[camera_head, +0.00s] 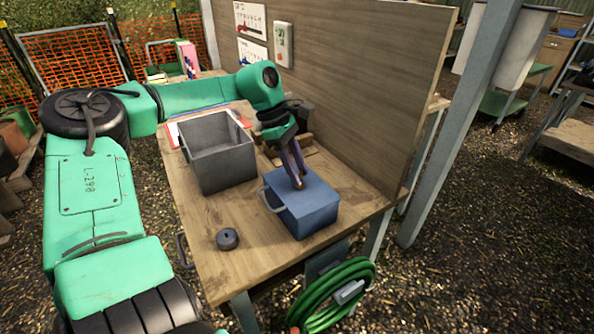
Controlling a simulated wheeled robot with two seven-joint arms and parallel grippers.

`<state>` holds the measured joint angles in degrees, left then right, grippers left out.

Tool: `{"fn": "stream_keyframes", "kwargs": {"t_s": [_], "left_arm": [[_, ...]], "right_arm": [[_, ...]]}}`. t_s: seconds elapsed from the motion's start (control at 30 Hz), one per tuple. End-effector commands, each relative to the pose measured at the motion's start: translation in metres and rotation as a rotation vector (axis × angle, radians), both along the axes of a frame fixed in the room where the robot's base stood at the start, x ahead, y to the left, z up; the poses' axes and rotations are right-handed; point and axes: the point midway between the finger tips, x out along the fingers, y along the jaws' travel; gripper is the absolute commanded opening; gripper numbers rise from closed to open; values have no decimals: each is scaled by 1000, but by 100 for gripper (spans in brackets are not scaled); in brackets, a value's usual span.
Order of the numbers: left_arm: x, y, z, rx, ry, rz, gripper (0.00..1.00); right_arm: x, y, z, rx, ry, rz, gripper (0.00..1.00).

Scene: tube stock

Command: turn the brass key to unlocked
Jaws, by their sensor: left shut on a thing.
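A blue box (303,209) with a handle on its left side stands on the wooden workbench (208,263), near its right end. My left gripper (299,184) reaches down from above onto the top of the blue box. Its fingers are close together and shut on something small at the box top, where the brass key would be. The key itself is hidden between the fingertips, and its turn angle cannot be read. My right gripper is not in view.
A grey open bin (222,165) stands left of the blue box. A dark round piece (227,239) lies at the front. A wooden back panel (335,75) rises behind the bench. A green hose (330,296) hangs at the front. The bench's front left is mostly clear.

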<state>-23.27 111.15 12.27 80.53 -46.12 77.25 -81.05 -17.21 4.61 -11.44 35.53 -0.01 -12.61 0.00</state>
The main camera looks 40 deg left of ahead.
Motion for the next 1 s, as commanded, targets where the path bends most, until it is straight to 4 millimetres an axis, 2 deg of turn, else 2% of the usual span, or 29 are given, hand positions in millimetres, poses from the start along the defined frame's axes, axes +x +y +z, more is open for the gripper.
{"fn": "stream_keyframes", "kwargs": {"t_s": [0.2,0.5,0.73,1.0], "left_arm": [[2,0,-1,3,-1,-201,0],[4,0,1,2,-3,-444,0],[4,0,1,2,-4,-560,0],[5,0,1,2,-5,-613,0]], "right_arm": [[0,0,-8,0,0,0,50],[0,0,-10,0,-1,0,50],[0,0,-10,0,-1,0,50],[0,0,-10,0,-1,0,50]]}}
